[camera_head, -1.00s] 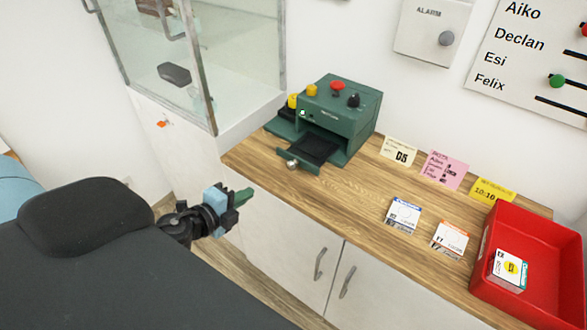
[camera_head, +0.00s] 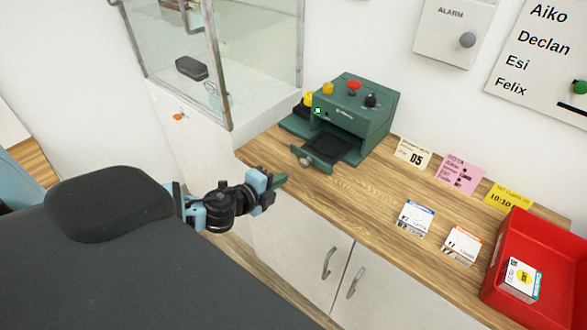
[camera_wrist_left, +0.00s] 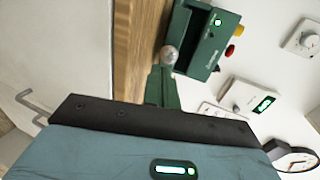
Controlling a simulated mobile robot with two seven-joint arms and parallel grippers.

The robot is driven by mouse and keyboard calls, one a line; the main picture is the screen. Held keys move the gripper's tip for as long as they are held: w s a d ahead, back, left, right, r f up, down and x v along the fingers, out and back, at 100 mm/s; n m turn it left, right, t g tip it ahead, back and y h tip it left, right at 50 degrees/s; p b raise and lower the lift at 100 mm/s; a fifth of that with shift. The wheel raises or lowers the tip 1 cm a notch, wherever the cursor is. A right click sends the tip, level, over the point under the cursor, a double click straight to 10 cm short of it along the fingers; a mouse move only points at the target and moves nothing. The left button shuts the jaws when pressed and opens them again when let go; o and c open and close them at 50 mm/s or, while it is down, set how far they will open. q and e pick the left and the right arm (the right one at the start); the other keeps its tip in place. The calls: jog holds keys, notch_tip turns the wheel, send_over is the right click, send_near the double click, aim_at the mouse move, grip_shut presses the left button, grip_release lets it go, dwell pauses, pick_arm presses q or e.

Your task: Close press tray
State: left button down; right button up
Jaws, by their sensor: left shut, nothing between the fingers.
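The green press (camera_head: 372,122) stands on the wooden counter, with red, yellow and black knobs on top. Its tray (camera_head: 318,160) is slid out at the front, with a dark bed and a round metal knob (camera_head: 305,161) on its front face. My left gripper (camera_head: 283,180) is shut and empty, just left of and in front of the tray knob. In the left wrist view the green fingers (camera_wrist_left: 163,84) point at the knob (camera_wrist_left: 169,54), whose lower edge is close to the fingertips; I cannot tell whether they touch. My right gripper is not in view.
A glass cabinet (camera_head: 215,60) stands left of the press. Several cards, a red bin (camera_head: 547,270) and bare counter (camera_head: 350,195) lie to the right. Cupboard doors with handles (camera_head: 328,262) are below the counter's front edge.

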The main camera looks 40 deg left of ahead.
pick_arm(q)
send_near(317, 153)
jog(key=shift+s+f, duration=0.65)
jog(key=shift+s, duration=0.3)
jog(key=shift+w, duration=0.35)
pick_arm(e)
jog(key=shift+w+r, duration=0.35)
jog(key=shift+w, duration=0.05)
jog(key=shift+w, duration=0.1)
pick_arm(q)
jog(key=shift+w, duration=0.15)
jog(key=w, duration=0.8)
jog(key=shift+w+d+r, duration=0.1)
jog(key=shift+d, duration=0.3)
jog(key=shift+w, duration=1.1)
jog(key=shift+r, duration=0.1)
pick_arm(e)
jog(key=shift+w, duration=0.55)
